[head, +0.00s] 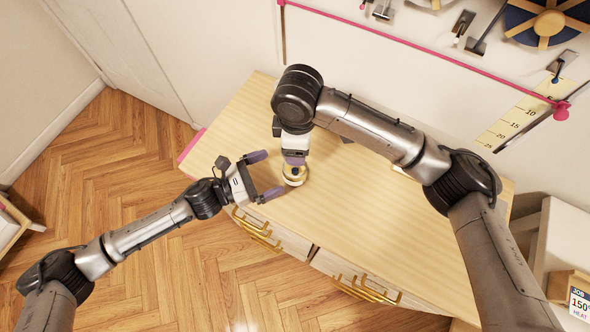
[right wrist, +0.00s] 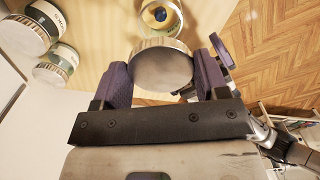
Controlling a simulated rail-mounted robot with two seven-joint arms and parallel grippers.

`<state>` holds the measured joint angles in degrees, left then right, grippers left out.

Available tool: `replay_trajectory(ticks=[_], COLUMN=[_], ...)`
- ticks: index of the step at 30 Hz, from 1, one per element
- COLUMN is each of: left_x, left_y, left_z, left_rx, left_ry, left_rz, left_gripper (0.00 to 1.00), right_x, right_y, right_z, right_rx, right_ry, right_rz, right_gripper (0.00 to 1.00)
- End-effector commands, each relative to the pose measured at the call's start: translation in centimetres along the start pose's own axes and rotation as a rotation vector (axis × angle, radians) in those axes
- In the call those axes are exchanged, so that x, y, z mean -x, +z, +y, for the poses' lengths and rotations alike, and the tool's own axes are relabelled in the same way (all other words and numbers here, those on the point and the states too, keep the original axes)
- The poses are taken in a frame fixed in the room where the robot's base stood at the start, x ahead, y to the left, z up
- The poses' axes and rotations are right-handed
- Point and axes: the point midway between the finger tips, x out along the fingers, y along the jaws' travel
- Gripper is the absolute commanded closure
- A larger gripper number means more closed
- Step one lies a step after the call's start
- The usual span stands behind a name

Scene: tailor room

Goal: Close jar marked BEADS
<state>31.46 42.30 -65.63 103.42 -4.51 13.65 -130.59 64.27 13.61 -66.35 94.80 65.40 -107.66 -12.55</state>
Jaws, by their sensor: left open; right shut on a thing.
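An open round glass jar (head: 295,177) with a gold-toned rim stands on the cabinet top near its front left edge. Dark blue contents show in it in the right wrist view (right wrist: 160,15); no label is readable on it. My right gripper (right wrist: 163,75) is shut on a round silvery lid (right wrist: 162,68), above and apart from the jar. In the head view my right gripper (head: 295,160) points down behind the jar and hides most of the lid. My left gripper (head: 266,175) is open, its purple fingers pointing at the jar from the left. I cannot tell whether they touch it.
Several lidded jars with green labels (right wrist: 62,58) stand at the left in the right wrist view. The wooden cabinet top (head: 400,215) is clear to the right of the jar. Gold drawer handles (head: 257,229) stick out at its front. Tools hang on the back wall.

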Motion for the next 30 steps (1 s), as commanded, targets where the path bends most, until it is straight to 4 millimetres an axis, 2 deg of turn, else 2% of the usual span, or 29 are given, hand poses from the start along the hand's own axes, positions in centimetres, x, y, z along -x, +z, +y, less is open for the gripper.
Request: replay_trajectory(ticks=[1, 6, 7, 12, 18, 24, 30], left_x=[0.0, 0.0, -0.9, -3.7, -6.0, -7.2, -7.5], left_y=[-1.1, -4.3, -3.8, -3.9, -3.9, -3.9, -3.9], left_z=[0.0, 0.0, 0.0, 0.0, 0.0, 0.0, 0.0], left_rx=[0.004, 0.003, 0.000, 0.000, -0.001, 0.001, -0.001], left_ry=[0.002, 0.003, 0.000, 0.000, 0.000, 0.001, 0.001], left_rz=[0.002, 0.002, -0.005, -0.002, -0.001, 0.000, 0.000], left_gripper=[0.00, 0.00, 0.00, 0.00, 0.00, 0.00, 0.00], right_x=[0.0, 0.0, 0.0, 0.0, 0.0, 0.0, 0.0], right_y=[0.0, 0.0, 0.0, 0.0, 0.0, 0.0, 0.0], right_z=[0.0, 0.0, 0.0, 0.0, 0.0, 0.0, 0.0], right_rx=[0.000, 0.000, 0.000, 0.000, 0.000, 0.000, 0.000], right_ry=[0.000, 0.000, 0.000, 0.000, 0.000, 0.000, 0.000], right_rz=[0.000, 0.000, 0.000, 0.000, 0.000, 0.000, 0.000], right_gripper=[0.58, 0.58, 0.58, 0.58, 0.58, 0.58, 0.58])
